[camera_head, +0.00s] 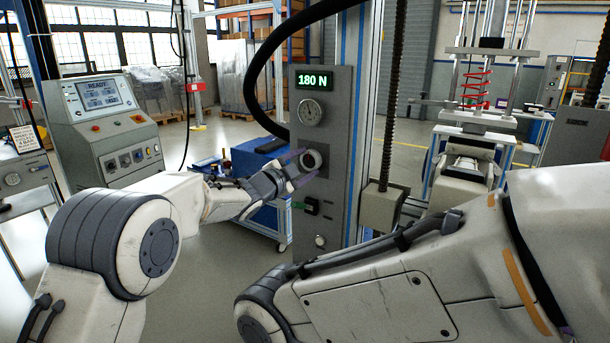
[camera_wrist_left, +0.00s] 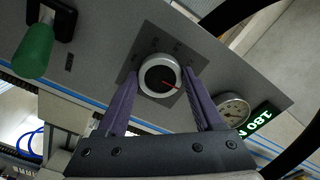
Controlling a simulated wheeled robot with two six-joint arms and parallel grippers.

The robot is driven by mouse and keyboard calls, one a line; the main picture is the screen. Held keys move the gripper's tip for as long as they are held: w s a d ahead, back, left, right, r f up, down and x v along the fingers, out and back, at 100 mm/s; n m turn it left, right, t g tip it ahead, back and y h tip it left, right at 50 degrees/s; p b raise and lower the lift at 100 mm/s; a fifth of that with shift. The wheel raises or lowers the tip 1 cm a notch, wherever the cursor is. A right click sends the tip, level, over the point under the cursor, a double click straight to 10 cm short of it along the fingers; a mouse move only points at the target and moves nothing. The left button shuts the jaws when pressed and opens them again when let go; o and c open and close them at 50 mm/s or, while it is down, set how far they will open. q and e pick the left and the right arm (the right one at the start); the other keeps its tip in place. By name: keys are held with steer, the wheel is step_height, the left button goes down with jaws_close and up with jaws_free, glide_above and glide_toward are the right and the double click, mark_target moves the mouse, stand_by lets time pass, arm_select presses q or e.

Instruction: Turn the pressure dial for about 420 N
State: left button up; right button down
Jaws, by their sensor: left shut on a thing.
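The pressure dial (camera_head: 311,160) is a round knob with a silver rim and dark face on a grey upright panel (camera_head: 335,200). In the left wrist view the dial (camera_wrist_left: 159,76) shows a red pointer line and sits on a dark square plate. My left gripper (camera_head: 300,165) is at the dial, its two purple fingers on either side of the knob, shut on it; the left wrist view shows the fingers (camera_wrist_left: 160,85) flanking it. The green display (camera_head: 314,80) above reads 180 N. My right gripper is not in view; my right arm crosses the lower right.
A round gauge (camera_head: 310,112) sits between the display and dial. A green-handled switch (camera_wrist_left: 35,50) is on the same panel, below the dial. A black hose (camera_head: 262,70) loops beside the panel. A control console (camera_head: 105,125) stands left, a test rig (camera_head: 470,150) right.

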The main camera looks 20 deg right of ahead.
arm_select(q)
steer(key=shift+m+b, duration=0.8)
steer(key=shift+m, duration=0.3)
steer(key=o, duration=1.4)
steer(key=shift+b+v, duration=0.95)
steer(key=shift+v, duration=4.3)
